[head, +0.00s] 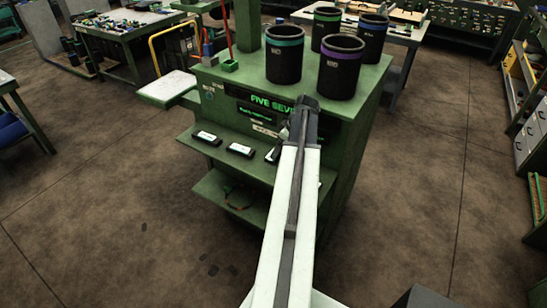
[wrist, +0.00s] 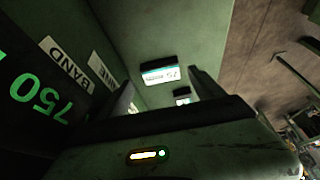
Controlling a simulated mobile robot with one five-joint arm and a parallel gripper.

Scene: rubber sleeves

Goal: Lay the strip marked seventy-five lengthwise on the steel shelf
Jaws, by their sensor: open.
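Several dark strips with white labels lie in a row on the green ledge (head: 222,158) at the cabinet's front. They are the left strip (head: 207,138), the middle strip (head: 240,150) and a third (head: 273,155) partly behind my arm. In the wrist view a strip (wrist: 160,73) with a label that seems to read 75 shows beyond my fingers; another label (wrist: 183,100) is partly hidden. My gripper (wrist: 164,94) is open and empty, apart from the strips. A pale flat shelf (head: 168,87) juts from the cabinet's left; it is bare, and I cannot tell if it is steel.
Several black cylinders, one with a purple band (head: 341,68), stand on the green cabinet (head: 215,72). A lit display (head: 270,100) is on its front, close to my gripper. A lower shelf (head: 225,193) holds a coiled item. Open floor (head: 110,190) lies left.

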